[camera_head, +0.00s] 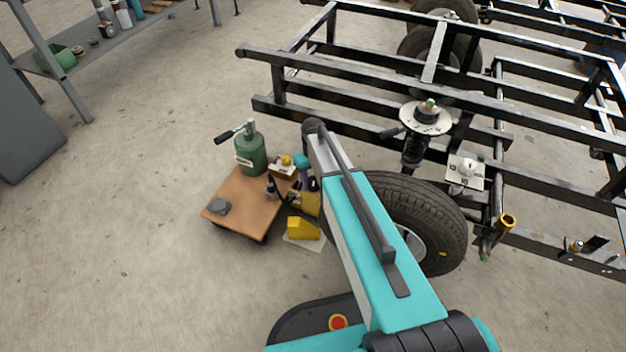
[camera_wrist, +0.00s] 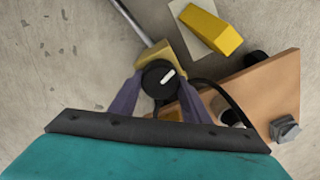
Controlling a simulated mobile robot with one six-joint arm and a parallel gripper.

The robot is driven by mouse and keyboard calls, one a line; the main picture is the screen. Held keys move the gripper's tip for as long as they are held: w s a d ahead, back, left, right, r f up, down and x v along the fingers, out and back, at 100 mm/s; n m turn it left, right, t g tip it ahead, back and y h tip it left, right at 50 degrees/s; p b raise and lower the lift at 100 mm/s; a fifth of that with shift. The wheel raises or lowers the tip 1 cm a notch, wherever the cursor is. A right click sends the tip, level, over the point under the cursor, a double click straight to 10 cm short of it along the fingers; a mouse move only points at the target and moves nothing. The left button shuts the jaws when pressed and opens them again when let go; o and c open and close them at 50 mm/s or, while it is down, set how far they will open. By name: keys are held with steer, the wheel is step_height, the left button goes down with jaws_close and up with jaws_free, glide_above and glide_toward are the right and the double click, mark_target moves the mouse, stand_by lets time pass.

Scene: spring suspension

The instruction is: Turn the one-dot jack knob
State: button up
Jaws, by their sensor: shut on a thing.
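The jack knob (camera_wrist: 160,78) is a round black dial with a white bar, on top of a yellow block (camera_wrist: 178,57) in the wrist view. My gripper (camera_wrist: 158,82) has its two purple fingers on either side of the knob, shut on it. The white bar points up to the right. I cannot make out any dot marking.
A wooden board (camera_head: 238,198) carries a green bottle-shaped jack (camera_head: 249,152) and a grey block (camera_head: 219,207). A yellow wedge (camera_head: 303,229) lies on the floor. A tyre (camera_head: 438,215) and black frame (camera_head: 395,76) stand right.

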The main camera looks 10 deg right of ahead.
steer(key=shift+r+m+p, duration=0.15)
steer(key=shift+m+p, duration=0.15)
steer(key=shift+p, duration=0.15)
steer(key=m+p, duration=0.2)
steer(key=p, duration=0.1)
steer(key=shift+d+r, duration=0.1)
steer(key=m+p, duration=0.2)
steer(key=shift+p, duration=0.35)
steer(key=shift+d+f+m+p, duration=0.1)
steer(key=shift+m+p, duration=0.8)
steer(key=shift+m, duration=0.15)
steer(key=shift+d+f+m+p, duration=0.1)
steer(key=shift+m+p, duration=0.8)
steer(key=shift+m, duration=0.15)
steer(key=o, duration=1)
steer(key=shift+o, duration=0.2)
steer(key=shift+a, duration=0.1)
